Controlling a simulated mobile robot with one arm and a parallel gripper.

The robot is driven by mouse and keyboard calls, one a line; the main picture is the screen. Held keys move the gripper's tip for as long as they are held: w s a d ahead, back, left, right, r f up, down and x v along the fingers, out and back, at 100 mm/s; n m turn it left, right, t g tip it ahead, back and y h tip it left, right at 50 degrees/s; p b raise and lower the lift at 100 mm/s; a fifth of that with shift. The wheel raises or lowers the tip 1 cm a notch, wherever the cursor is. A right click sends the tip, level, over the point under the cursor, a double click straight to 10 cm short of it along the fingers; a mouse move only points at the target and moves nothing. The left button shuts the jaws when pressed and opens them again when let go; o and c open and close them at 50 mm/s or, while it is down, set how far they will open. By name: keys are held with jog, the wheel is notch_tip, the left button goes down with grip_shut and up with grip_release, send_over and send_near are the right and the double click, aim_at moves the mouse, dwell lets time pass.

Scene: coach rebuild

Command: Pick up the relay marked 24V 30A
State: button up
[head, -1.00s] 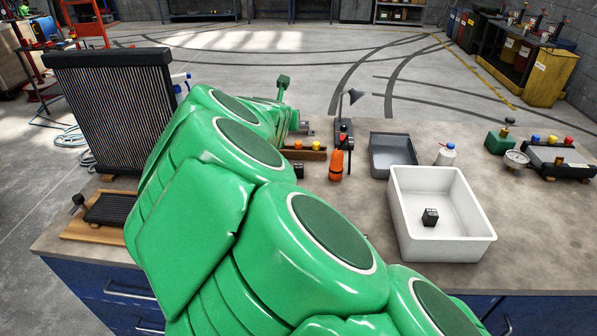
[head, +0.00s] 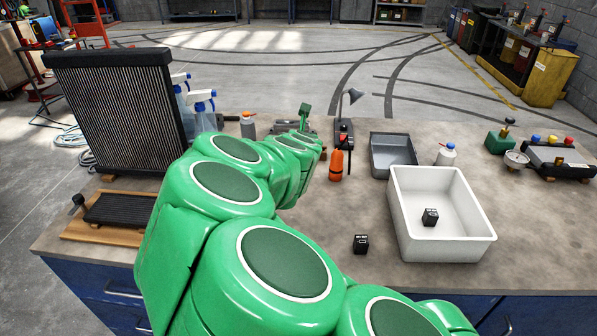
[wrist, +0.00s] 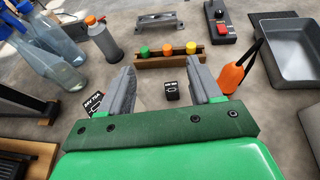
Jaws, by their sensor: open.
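My gripper (wrist: 161,72) is open in the wrist view, its grey fingers pointing down at the bench. A small black relay (wrist: 172,90) stands between and beyond the fingers, nearer the right one; its label is too small to read surely. Another black relay (wrist: 97,104) lies left of the left finger, partly hidden by it; its white label seems to read 24V 70A. In the head view one relay (head: 361,243) stands on the near bench and another (head: 430,217) in the white tray (head: 441,247); their markings are unreadable. My arm hides the relays near the gripper there.
A wooden rack with coloured knobs (wrist: 168,60) lies just beyond the gripper. An orange bottle (wrist: 238,68) and grey tray (wrist: 285,50) are to its right. Spray bottles (wrist: 50,50) and a radiator (head: 118,110) stand left. The near middle bench is mostly clear.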

notch_tip(320, 180, down, 13)
jog(key=shift+r, duration=0.2)
jog(key=shift+x, duration=1)
jog(key=shift+d+x, duration=0.15)
jog(key=shift+x, duration=0.85)
jog(key=shift+d+x, duration=0.2)
jog(key=shift+x, duration=1.75)
jog(key=c, duration=1)
jog(key=shift+c, duration=0.2)
